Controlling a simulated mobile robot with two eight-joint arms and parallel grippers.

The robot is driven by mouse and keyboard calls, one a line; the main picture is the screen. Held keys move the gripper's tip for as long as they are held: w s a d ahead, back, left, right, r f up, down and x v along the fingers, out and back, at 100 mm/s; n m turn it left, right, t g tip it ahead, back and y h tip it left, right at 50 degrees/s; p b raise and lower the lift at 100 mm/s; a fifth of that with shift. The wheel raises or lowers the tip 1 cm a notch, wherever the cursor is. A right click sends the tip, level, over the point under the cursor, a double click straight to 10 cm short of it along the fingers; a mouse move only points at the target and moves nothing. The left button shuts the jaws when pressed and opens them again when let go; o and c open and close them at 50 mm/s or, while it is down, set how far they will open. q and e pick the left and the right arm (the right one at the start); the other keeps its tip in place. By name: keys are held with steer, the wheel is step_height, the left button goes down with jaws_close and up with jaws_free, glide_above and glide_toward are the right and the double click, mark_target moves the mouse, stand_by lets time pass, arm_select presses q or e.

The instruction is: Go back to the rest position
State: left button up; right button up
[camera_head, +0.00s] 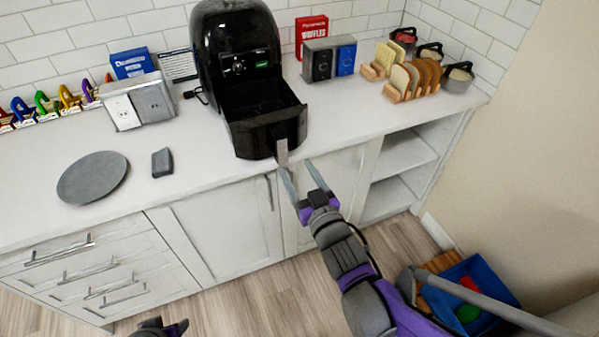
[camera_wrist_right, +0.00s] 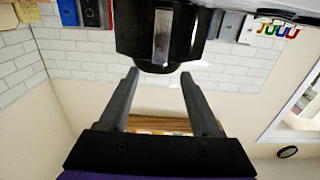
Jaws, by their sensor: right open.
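My right gripper (camera_head: 300,177) is open and empty in the head view. Its two fingers point up toward the handle of a black air fryer (camera_head: 236,50) on the counter. The air fryer's drawer (camera_head: 268,130) is pulled out, and its handle (camera_head: 282,152) stands close to the fingertips. In the right wrist view the open fingers (camera_wrist_right: 158,90) show with a gap between them, and the drawer front with its handle (camera_wrist_right: 162,35) is beyond them. My left gripper (camera_head: 160,328) shows only in part at the bottom edge, so its jaws are unclear.
The counter (camera_head: 215,160) holds a grey plate (camera_head: 93,177), a small dark block (camera_head: 162,162), outlet boxes (camera_head: 138,102), a bread rack (camera_head: 412,78) and pots (camera_head: 458,78). Cabinets and drawers are below. A blue bin (camera_head: 480,290) stands on the floor at right, near my right arm.

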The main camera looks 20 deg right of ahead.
arm_select(q)
steer(key=shift+w, duration=0.15)
arm_select(e)
steer(key=shift+w+f, duration=0.1)
steer(key=shift+w, duration=0.1)
steer(key=shift+s, duration=0.15)
arm_select(q)
steer(key=r+p, duration=0.1)
steer(key=r, duration=0.1)
steer(key=w+r+p, duration=0.1)
steer(key=r+p, duration=0.1)
steer(key=shift+r, duration=0.1)
arm_select(e)
steer(key=s+f+g, duration=0.4)
steer(key=s+g, duration=0.2)
steer(key=s, duration=0.3)
steer(key=s+f+g, duration=0.5)
steer(key=s+g, duration=0.1)
steer(key=s, duration=0.2)
steer(key=shift+s+d+f+g+h, duration=0.25)
steer(key=shift+s+d+g+h, duration=0.05)
steer(key=shift+s, duration=0.05)
steer(key=shift+w, duration=0.1)
